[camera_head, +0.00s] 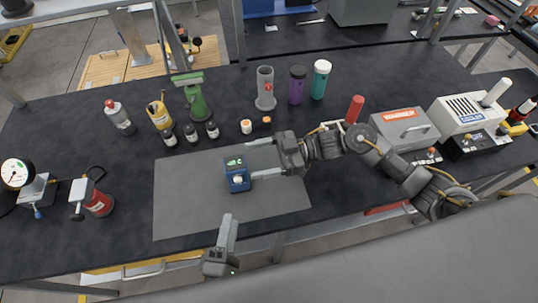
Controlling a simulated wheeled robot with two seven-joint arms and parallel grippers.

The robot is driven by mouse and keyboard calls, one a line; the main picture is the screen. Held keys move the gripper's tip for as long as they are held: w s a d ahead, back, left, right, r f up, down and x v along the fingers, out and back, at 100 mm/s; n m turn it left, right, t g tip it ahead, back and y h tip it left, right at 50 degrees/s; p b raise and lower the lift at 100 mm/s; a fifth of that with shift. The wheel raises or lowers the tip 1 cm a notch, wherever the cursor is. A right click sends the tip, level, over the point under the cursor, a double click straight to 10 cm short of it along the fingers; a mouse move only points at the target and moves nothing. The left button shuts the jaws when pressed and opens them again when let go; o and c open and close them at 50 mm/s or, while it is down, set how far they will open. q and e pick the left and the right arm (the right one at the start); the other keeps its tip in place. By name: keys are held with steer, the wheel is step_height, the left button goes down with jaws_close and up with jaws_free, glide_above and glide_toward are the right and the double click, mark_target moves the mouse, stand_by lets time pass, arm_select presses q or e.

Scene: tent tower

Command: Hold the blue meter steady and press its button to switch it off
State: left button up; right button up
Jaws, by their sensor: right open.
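The blue meter (238,182) stands on the grey mat (185,212), with a lit greenish display on top and a pale button on its front. My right gripper (250,160) comes in from the right, open, its two fingers apart and pointing left. Its lower fingertip is close to the meter's right side; I cannot tell whether it touches. The upper finger lies behind the meter's right corner. My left gripper (229,218) is below the meter, near the table's front edge, pointing up at it and apart from it. Its fingers overlap in view, so its opening is unclear.
Bottles and a green microscope-like tool (195,98) stand behind the mat, with small jars (246,127) near its back edge. A gauge (17,173) and a red cylinder (99,203) stand at left. Grey and white machines (405,130) stand at right. The mat around the meter is clear.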

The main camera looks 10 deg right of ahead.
mark_target(227, 164)
steer(key=a, duration=0.8)
steer(key=shift+c, duration=0.4)
